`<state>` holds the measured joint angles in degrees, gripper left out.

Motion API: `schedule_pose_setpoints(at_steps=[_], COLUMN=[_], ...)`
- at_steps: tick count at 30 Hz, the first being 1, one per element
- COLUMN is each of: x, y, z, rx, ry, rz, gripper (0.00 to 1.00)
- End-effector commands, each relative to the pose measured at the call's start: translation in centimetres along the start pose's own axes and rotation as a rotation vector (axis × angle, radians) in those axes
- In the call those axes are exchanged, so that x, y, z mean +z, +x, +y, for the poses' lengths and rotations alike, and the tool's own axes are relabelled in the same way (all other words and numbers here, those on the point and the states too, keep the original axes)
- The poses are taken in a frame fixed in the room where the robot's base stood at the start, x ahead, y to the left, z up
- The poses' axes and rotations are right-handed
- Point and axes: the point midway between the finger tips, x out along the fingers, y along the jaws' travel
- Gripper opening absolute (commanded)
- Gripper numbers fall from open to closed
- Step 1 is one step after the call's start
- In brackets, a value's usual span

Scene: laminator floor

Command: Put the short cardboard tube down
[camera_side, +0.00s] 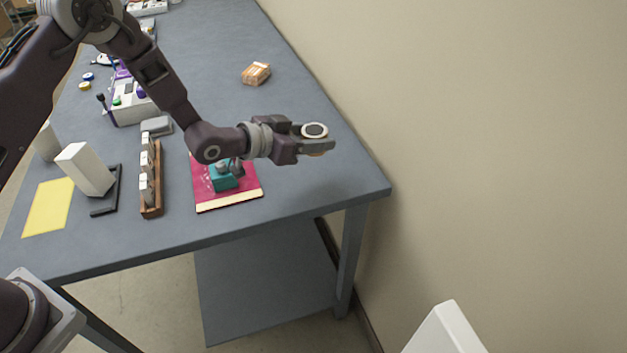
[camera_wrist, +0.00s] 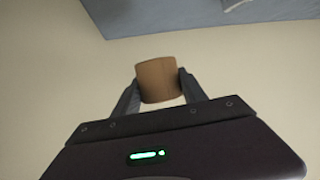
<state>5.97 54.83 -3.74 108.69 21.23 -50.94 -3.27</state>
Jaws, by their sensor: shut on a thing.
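The short cardboard tube (camera_side: 315,129) is in my gripper (camera_side: 317,140), near the right edge of the table in the side view. Its open round end faces up toward that camera, with a dark hole and pale rim. The wrist view shows its plain brown side (camera_wrist: 158,82) between my two fingers, which press on it from left and right. My gripper is shut on it and holds it in the air. Beige fills the space around it in the wrist view, with a blue-grey surface only at the top.
The blue-grey table (camera_side: 225,115) has bare room around a small wrapped tan pack (camera_side: 256,73). A red board (camera_side: 230,201) with a teal device lies below my wrist. A wooden rack (camera_side: 152,203), a white block (camera_side: 85,169) and a yellow sheet (camera_side: 48,207) are left. A wall (camera_side: 480,120) borders the right.

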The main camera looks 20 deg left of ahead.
Motion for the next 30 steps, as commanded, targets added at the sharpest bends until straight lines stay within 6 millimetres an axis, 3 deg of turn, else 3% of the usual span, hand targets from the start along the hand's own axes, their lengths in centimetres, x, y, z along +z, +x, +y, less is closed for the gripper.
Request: schedule_pose_setpoints(at_steps=[7,21,30], x=[0.2,8.5,8.9], y=[0.1,3.5,3.6], z=[0.0,-0.1,-0.1], rx=[0.000,0.000,-0.001], ry=[-0.001,-0.001,-0.001], rz=[-0.001,-0.001,0.000], gripper=[0.11,0.11,0.11])
